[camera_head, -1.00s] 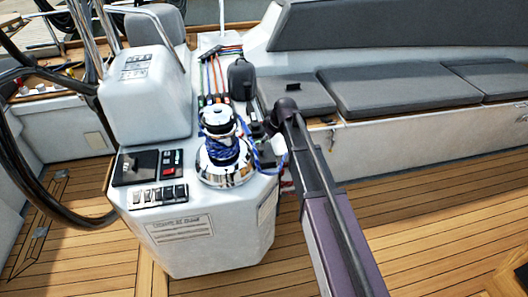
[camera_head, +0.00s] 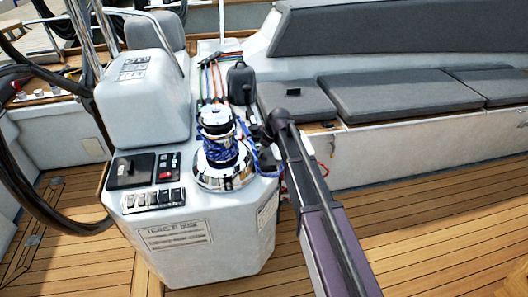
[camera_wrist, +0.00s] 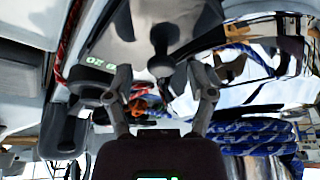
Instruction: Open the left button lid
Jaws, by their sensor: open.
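My gripper (camera_wrist: 163,85) is open in the wrist view, its two fingers spread and nothing held between them. A dark rounded cover (camera_wrist: 62,132), which may be a button lid, shows at the left of the wrist view, apart from the fingers. Another dark piece (camera_wrist: 90,92) lies just beside the left finger. I cannot tell which of these is the left button lid, or whether it is shut. In the head view my arm reaches to the console just right of the winch, and the arm's end and the winch hide the lid area.
The chrome winch (camera_head: 222,172) with blue rope stands close left of my arm; its rope (camera_wrist: 250,130) also fills the wrist view's right. The white console (camera_head: 185,262) carries a switch panel (camera_head: 153,198). A grey-cushioned bench (camera_head: 395,95) lies behind. The wooden deck at right is open.

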